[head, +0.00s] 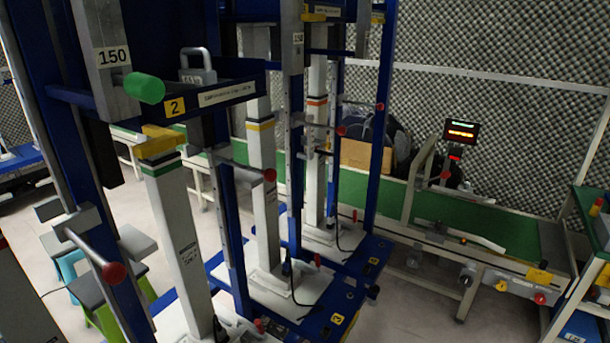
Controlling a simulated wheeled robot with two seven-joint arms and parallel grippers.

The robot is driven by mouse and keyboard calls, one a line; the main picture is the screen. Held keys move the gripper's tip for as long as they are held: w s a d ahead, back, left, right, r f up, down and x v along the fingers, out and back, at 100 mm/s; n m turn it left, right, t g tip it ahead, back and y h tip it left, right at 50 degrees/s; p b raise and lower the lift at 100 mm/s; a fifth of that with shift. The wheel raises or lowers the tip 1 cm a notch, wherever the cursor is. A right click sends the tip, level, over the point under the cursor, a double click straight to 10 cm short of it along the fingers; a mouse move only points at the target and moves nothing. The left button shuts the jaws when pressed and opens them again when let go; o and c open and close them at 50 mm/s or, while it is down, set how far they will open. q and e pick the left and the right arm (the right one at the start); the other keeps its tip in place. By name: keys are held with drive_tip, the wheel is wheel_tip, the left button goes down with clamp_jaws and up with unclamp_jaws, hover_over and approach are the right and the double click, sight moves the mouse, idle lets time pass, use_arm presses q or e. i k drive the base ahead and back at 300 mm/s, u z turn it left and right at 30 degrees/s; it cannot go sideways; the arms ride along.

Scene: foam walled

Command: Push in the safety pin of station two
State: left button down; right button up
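Station two is a blue frame near the left, marked by a yellow "2" plate (175,107) on a dark blue crossbar. A green rounded knob (145,88) sticks out beside the grey upright marked 150 (113,57); it may be the safety pin, but I cannot tell for sure or how deep it sits. Under the crossbar a white column (182,235) with a green band stands below a yellow block (157,143). A lever with a red ball (113,272) is at lower left, and another red-ball lever (269,175) is right of the column. Neither gripper is in view.
More blue frames with white columns (262,170) stand behind to the right, with a "3" plate (338,319) on a base. A green conveyor (480,215) runs along the foam wall, with a lit display (461,132). Stools (100,280) stand at lower left.

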sight(269, 174)
drive_tip(key=k, duration=0.85)
drive_tip(key=z, duration=0.95)
drive_tip(key=i, duration=1.15)
drive_tip(key=u, duration=0.45)
